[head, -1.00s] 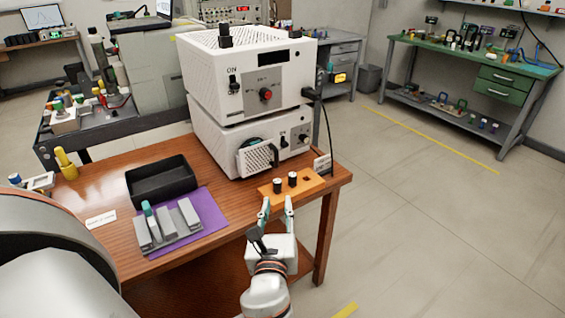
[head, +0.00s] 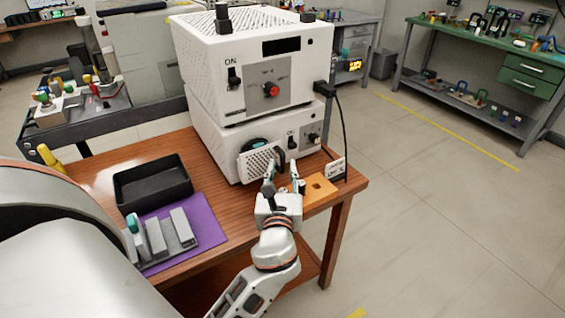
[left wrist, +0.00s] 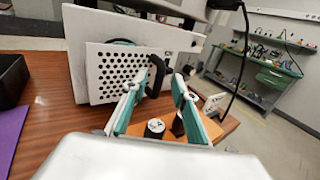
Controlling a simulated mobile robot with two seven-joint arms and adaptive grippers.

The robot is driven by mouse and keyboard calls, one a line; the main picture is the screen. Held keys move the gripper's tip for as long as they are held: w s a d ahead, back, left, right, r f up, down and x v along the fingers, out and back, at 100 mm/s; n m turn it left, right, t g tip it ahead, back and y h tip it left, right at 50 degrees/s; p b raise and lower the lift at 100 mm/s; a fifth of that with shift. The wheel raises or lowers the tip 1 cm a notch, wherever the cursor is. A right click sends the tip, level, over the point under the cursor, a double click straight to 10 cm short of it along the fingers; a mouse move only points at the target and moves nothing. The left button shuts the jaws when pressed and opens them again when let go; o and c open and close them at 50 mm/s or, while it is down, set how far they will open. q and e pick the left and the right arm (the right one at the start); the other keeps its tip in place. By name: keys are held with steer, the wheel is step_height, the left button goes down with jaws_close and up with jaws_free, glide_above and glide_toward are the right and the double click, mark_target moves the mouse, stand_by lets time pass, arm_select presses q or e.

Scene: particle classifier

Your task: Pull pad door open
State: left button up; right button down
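The pad door is a small white perforated panel (head: 258,165) on the front of the lower white machine (head: 222,150); it also shows in the left wrist view (left wrist: 118,72). A dark round part with a teal edge shows partly behind its top. A black handle (left wrist: 156,76) stands on the door's right side. My left gripper (head: 279,172) is at the handle. In the left wrist view its teal fingers (left wrist: 157,84) are apart, with the handle between or just beyond the tips; contact cannot be told. My right gripper is in neither view.
An orange block (head: 322,188) with a square hole and black-and-white cylinders (left wrist: 155,128) lies below the left fingers. A black tray (head: 150,183) and a purple mat (head: 205,222) with grey holders are to the left. A black cable (head: 343,120) hangs at the right.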

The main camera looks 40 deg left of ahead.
arm_select(q)
steer(key=shift+x, duration=1.35)
jaws_close()
